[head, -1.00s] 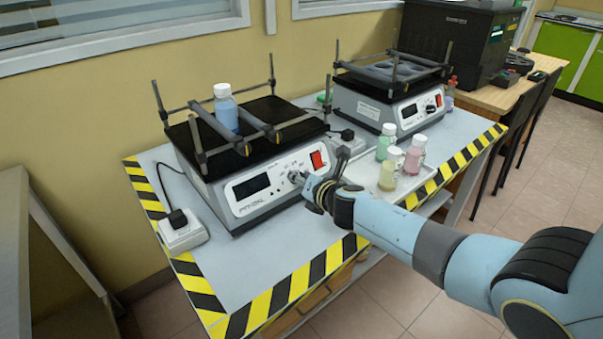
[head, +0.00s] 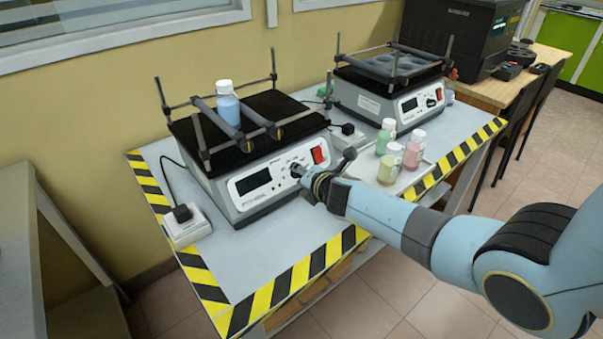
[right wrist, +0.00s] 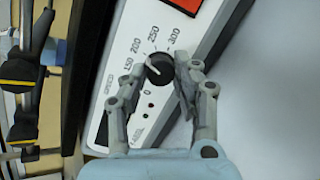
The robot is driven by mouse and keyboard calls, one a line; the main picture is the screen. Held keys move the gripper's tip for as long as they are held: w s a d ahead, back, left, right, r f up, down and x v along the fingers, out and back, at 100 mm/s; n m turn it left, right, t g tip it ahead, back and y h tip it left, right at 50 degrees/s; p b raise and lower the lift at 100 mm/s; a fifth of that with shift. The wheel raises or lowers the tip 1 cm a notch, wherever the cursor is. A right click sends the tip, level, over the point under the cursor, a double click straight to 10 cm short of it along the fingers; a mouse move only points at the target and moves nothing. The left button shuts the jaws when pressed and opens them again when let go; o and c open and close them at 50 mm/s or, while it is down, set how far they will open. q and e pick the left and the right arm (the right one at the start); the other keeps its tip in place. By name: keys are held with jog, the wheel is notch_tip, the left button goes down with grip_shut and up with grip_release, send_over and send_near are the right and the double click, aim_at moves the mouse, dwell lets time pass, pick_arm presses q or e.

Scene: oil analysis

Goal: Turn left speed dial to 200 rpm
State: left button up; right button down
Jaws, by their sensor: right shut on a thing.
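The left shaker (head: 250,187) stands on the table with a dark display (head: 254,181) and a red switch (head: 318,155). Its speed dial (right wrist: 160,70) is a black knob with a white pointer line, on a printed scale. The pointer faces up-left in the right wrist view, roughly between the 150 and 200 marks. My right gripper (right wrist: 158,84) has one finger on each side of the knob and is shut on it. My left gripper is not in view.
A second shaker (head: 385,105) stands behind to the right. Several small bottles (head: 390,165) stand on a tray near my right forearm. A power adapter (head: 186,226) lies at left. The front tabletop is clear.

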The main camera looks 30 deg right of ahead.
jog(key=c, duration=1)
grip_release()
jog(key=shift+s, duration=0.15)
jog(key=s+a, duration=0.2)
jog(key=s, duration=1)
jog(key=shift+s+r, duration=0.2)
jog(key=shift+s, duration=0.2)
